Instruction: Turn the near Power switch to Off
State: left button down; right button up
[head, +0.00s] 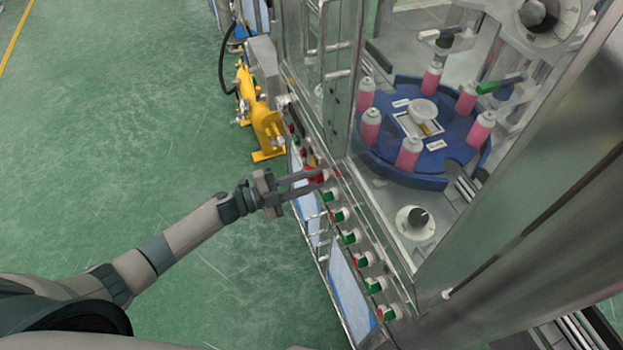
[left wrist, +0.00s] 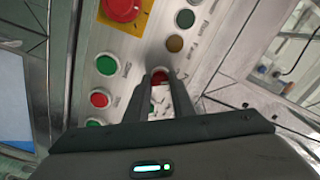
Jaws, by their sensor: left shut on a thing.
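My left gripper (head: 322,183) reaches in from the left to the machine's button panel. In the left wrist view its two fingers (left wrist: 160,78) are closed in on a small control with a red part (left wrist: 158,76) and pale and green parts below it. I take this for the near Power switch; its label cannot be read and the fingers hide much of it. Its turned position cannot be told. My right gripper is not in view.
A big red button on a yellow plate (left wrist: 122,8) sits close by. Green (left wrist: 107,65) and red (left wrist: 100,99) buttons line the panel. Behind clear guards, pink cans stand on a blue turntable (head: 385,172). Yellow hardware (head: 266,128) stands past the panel. The green floor at left is clear.

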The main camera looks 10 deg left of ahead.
pick_arm(q)
jog(key=c, duration=1.5)
grip_release()
jog(key=shift+a, duration=0.15)
jog(key=shift+b+v, duration=3)
jog(key=shift+v, duration=5.65)
jog(key=shift+f, duration=0.1)
